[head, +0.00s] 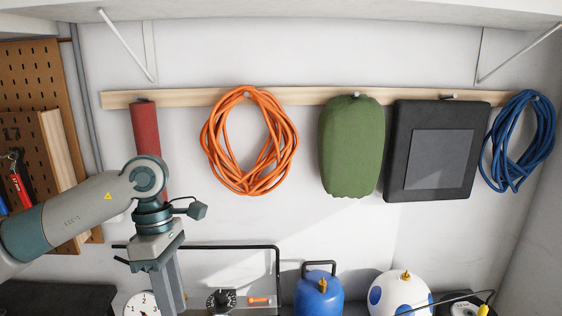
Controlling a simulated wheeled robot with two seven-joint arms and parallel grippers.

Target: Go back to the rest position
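My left arm comes in from the left edge. Its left gripper (170,290) hangs pointing down in the lower left, in front of the wall. The fingers look side by side from this angle, so their gap cannot be judged, and the lower ends run close to the bottom edge. I see no object clearly held in it. My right arm and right gripper are not in view.
A wooden rail (305,96) holds a red roll (146,130), partly behind my arm, an orange cable coil (206,150), a green bag (351,145), a black case (394,150) and a blue coil (550,130). Below stand a blue tank (318,295) and a white tank (405,290).

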